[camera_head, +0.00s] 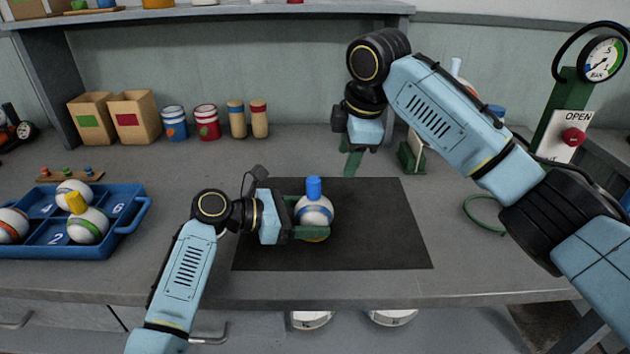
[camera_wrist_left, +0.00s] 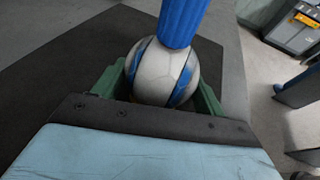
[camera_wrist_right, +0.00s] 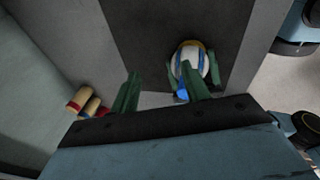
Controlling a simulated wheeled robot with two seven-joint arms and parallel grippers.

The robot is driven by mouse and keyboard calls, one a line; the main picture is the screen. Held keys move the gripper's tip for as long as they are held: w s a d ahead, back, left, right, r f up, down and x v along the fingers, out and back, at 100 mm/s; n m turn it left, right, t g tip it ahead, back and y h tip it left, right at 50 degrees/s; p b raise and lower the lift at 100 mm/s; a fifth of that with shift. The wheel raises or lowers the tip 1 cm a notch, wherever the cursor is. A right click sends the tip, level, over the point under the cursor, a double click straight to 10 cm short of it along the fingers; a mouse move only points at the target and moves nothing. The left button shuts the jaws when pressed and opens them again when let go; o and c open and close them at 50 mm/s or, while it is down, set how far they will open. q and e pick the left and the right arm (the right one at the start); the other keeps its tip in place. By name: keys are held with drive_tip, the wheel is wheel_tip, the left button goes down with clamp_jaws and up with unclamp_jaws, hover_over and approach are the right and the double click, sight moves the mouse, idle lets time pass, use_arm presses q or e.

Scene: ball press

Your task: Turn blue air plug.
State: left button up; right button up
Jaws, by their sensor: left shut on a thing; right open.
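A white ball with blue stripes (camera_head: 314,211) sits at the middle of the black mat (camera_head: 385,228). The blue air plug (camera_head: 314,187) stands upright on top of it. My left gripper (camera_head: 314,234) is shut on the ball from the left; in the left wrist view the green fingers flank the ball (camera_wrist_left: 160,75) below the plug (camera_wrist_left: 182,20). My right gripper (camera_head: 352,163) is open and empty, pointing down above the table behind the mat. In the right wrist view its green fingers (camera_wrist_right: 160,92) stand apart, with the ball (camera_wrist_right: 193,58) and plug (camera_wrist_right: 182,92) beyond them.
Boxes (camera_head: 134,117), cans and cylinders stand at the back. A green stand (camera_head: 413,157) is behind the mat. A gauge post with a red knob (camera_head: 573,137) is at the right. The mat's right side is clear.

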sight(316, 179)
wheel_tip(316, 179, up, 6)
drive_tip(key=s+a+m+g+y, duration=0.2)
drive_tip(key=g+y, duration=0.1)
drive_tip(key=x, duration=1.1)
drive_tip(key=shift+s+f, duration=0.15)
drive_tip(key=shift+f, duration=0.25)
drive_tip(key=c, duration=1)
